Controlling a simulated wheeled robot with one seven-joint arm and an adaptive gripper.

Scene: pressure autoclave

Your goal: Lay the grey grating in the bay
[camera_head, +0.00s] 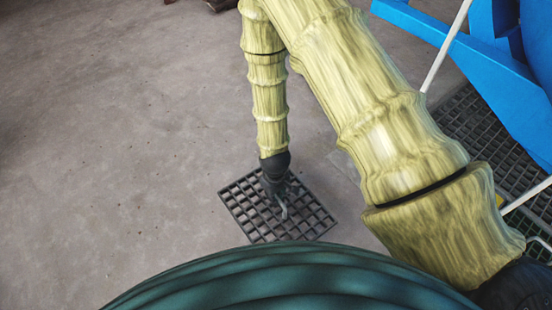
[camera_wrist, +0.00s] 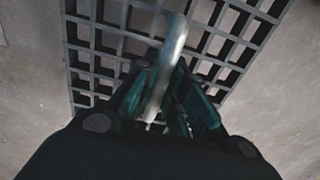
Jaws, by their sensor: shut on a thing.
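The grey grating (camera_head: 248,212) is a square dark lattice, seen below the end of my arm in the head view. A bent metal handle (camera_head: 284,210) stands up at its middle. My gripper (camera_head: 275,188) is over the grating, shut on this handle. In the wrist view the pale curved handle (camera_wrist: 165,75) passes between the fingers of my gripper (camera_wrist: 170,108), and the grating (camera_wrist: 95,50) fills the upper part behind it. I cannot tell whether the grating touches the floor or hangs just above it. The bay is not clearly identifiable; my arm hides part of the floor on the right.
A blue machine (camera_head: 470,50) stands at the upper right with white rods (camera_head: 446,45) beside it. Dark floor grating (camera_head: 480,125) lies beneath it. The grey concrete floor (camera_head: 110,130) on the left is clear.

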